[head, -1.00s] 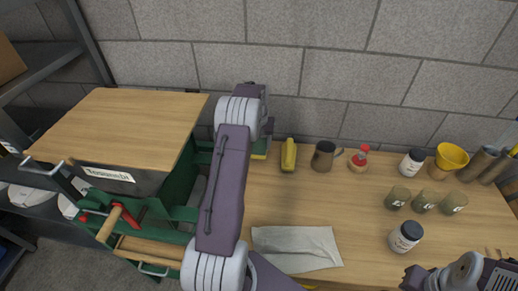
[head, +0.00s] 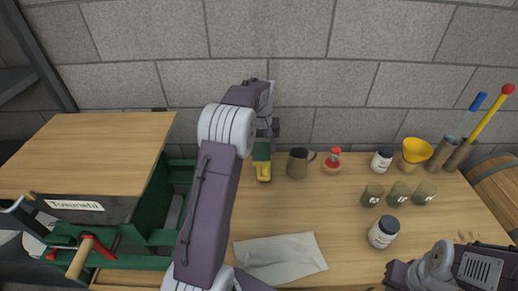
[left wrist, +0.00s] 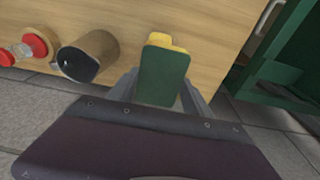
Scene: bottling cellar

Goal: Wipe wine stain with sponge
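A sponge (head: 261,152) with a green face and a yellow layer is at my left gripper (head: 263,138), near the back edge of the wooden table. In the left wrist view the sponge (left wrist: 163,76) sits between the two fingers, its green face towards the camera. A yellow object (head: 264,174) shows just in front of the sponge in the head view; the sponge partly hides it. I cannot tell whether they touch. My right gripper (head: 392,276) is at the lower right, low over the front of the table; its fingers are unclear. I see no wine stain; my left arm covers part of the table.
A grey cloth (head: 280,258) lies at the front. A green-framed machine (head: 120,243) stands left. The table's middle is clear.

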